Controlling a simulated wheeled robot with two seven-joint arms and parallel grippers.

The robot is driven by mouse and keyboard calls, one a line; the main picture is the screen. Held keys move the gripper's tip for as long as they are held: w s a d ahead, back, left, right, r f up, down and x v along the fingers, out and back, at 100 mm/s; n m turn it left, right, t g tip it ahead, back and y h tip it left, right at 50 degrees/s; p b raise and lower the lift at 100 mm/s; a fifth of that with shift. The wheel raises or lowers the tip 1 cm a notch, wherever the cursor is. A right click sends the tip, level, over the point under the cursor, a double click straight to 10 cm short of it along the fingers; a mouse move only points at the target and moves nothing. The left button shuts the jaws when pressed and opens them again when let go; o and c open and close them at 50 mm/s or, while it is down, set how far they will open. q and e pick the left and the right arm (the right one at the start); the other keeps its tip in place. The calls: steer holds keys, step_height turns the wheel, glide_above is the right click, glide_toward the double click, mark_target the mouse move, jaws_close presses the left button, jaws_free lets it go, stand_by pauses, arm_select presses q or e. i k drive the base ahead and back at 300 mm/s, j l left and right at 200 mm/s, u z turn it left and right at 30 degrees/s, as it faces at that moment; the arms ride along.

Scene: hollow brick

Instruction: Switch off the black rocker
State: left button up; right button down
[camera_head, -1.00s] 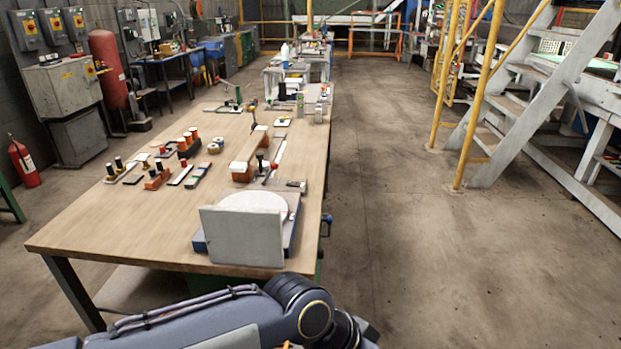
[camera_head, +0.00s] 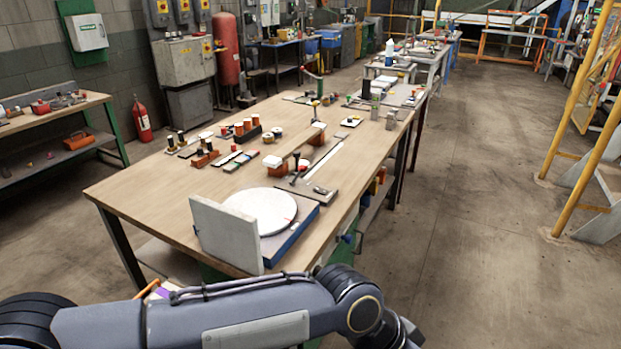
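I cannot make out a black rocker in the head view. Several grey switch boxes (camera_head: 158,12) with red and yellow knobs are on the back wall at upper left. A larger grey cabinet (camera_head: 184,62) below them also has red and yellow knobs. A white box (camera_head: 87,32) on a green panel hangs further left. One of my arms crosses the bottom of the view from the left, far from these boxes. Its gripper is out of view, and so is the other gripper.
A wooden workbench (camera_head: 130,192) stands in front of me, with a grey plate (camera_head: 226,232), a white disc (camera_head: 262,208) and small parts. A side bench (camera_head: 60,115) is at left. A fire extinguisher (camera_head: 142,120) stands by the wall. Yellow railings (camera_head: 585,150) are at right. Floor right of the workbench is clear.

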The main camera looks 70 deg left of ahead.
mark_target(321, 191)
steer(key=i+j+u, duration=0.1)
steer(key=i+u, duration=0.15)
steer(key=u, duration=0.2)
steer(key=i+u, duration=0.55)
steer(key=u, duration=0.3)
steer(key=i+l+u, duration=0.2)
steer(key=u, duration=0.25)
steer(key=i+j+u, duration=0.1)
steer(key=u, duration=0.35)
steer(key=i+u, duration=0.3)
steer(key=u, duration=0.2)
steer(key=i+u, duration=0.2)
steer(key=u, duration=0.25)
steer(key=i+l+u, duration=0.1)
steer(key=u, duration=0.35)
steer(key=i+l, duration=0.05)
steer(key=i, duration=0.05)
